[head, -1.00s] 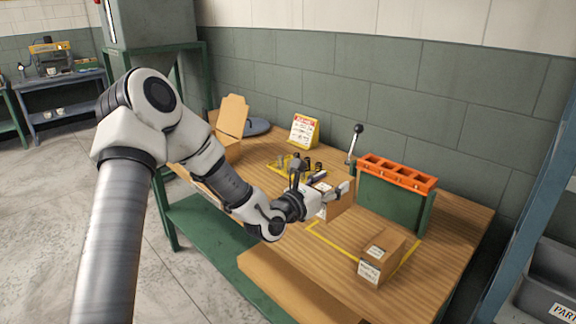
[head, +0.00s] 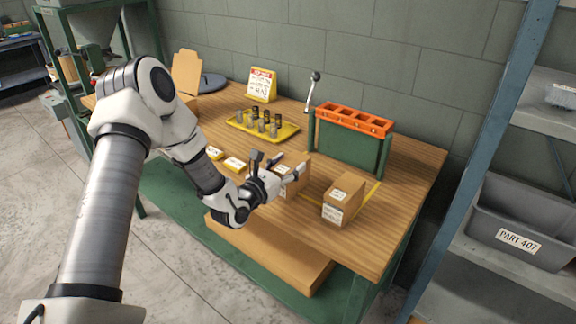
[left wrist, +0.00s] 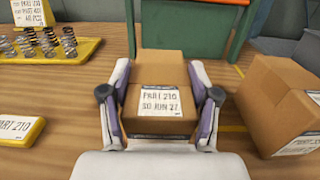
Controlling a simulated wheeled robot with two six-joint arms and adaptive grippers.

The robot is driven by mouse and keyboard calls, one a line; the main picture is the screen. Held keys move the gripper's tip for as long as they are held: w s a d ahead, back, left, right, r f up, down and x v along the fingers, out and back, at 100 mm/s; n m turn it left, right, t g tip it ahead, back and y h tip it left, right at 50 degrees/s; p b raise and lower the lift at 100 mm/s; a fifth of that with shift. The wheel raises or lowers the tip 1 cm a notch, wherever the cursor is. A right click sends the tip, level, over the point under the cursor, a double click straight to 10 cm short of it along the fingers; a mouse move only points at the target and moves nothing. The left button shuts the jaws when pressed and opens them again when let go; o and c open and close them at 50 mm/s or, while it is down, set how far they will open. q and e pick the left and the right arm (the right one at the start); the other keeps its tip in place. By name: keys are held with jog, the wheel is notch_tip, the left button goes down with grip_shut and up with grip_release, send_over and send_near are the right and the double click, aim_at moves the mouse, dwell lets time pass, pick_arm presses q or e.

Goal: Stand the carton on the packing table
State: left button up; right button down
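A brown carton (left wrist: 160,75) with a white label reading PART 210 and 30 JUN 27 sits between the fingers of my left gripper (left wrist: 160,105), whose pads lie against its two sides. In the head view the carton (head: 298,172) is upright at the middle of the packing table (head: 415,160), left of a second labelled carton (head: 345,200). My left gripper (head: 283,178) reaches it from the left. Its underside is hidden, so I cannot tell whether it touches the tabletop. My right gripper is not in view.
The second carton (left wrist: 282,105) stands close on the right, by yellow floor-style lines. Behind is a green stand with an orange rack (head: 355,120) and a lever. A yellow tray (head: 262,130) of springs and yellow cards lie left. A shelf with a grey bin (head: 520,225) is right.

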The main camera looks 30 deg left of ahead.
pick_arm(q)
jog(key=shift+o, duration=1.4)
